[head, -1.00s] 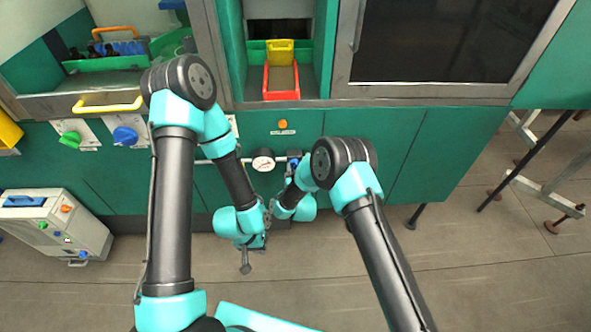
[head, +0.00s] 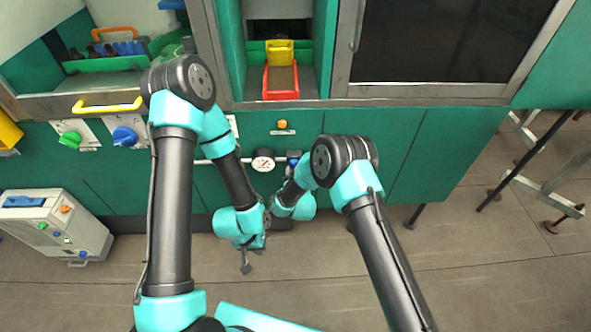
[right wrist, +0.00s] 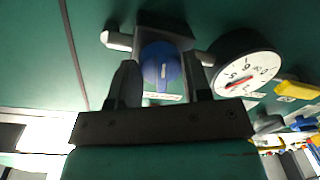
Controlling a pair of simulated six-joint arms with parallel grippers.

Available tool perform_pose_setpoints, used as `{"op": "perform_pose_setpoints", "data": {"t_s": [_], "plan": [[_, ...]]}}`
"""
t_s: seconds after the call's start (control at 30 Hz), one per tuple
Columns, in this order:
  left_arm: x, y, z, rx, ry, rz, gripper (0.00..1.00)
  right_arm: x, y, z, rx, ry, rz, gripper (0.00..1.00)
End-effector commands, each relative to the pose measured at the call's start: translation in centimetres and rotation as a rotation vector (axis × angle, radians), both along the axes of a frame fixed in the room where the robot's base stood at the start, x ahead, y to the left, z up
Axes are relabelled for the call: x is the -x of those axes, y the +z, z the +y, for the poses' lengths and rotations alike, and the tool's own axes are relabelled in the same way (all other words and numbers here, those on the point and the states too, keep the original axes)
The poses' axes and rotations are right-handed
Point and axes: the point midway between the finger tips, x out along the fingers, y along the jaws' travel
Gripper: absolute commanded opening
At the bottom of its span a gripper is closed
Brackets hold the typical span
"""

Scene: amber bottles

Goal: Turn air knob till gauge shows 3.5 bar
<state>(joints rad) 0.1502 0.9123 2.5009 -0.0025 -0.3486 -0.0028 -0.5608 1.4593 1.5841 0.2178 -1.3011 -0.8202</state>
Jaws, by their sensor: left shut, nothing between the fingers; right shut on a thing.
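My right gripper (right wrist: 160,66) is shut on this knob, one finger on each side. The round white gauge (right wrist: 246,74) is to the right of the knob; its red needle lies slanted, but the numbers are too tilted and small for a sure reading. In the head view the gauge (head: 264,160) hangs on a pipe on the cabinet front. My left gripper (head: 246,266) is shut and empty, low in front of the cabinet.
A green knob (head: 71,139) and another blue knob (head: 125,136) are on the cabinet at the left. A red tray (head: 281,82) sits in the bay above. A pale box (head: 50,230) stands on the floor at left. The floor at lower right is clear.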

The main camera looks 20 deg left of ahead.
Motion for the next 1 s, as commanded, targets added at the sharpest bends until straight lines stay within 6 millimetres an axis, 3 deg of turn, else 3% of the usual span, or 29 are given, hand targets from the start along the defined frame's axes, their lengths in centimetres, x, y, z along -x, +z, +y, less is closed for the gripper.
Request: {"op": "perform_pose_setpoints", "data": {"t_s": [0.4,0.93,0.97,1.0], "plan": [[0.0,0.0,0.0,0.0,0.0,0.0,0.0,0.01,0.09,0.01,0.231,0.0,-0.076,0.2],[0.0,0.0,0.0,0.0,0.0,0.0,0.0,0.01,0.08,0.01,0.264,0.001,-0.086,0.2],[0.0,0.0,0.0,0.0,0.0,0.0,0.0,0.01,0.08,0.01,0.264,0.001,-0.086,0.46],[0.0,0.0,0.0,0.0,0.0,0.0,0.0,0.01,0.08,0.01,0.264,0.001,-0.086,0.5]]}}
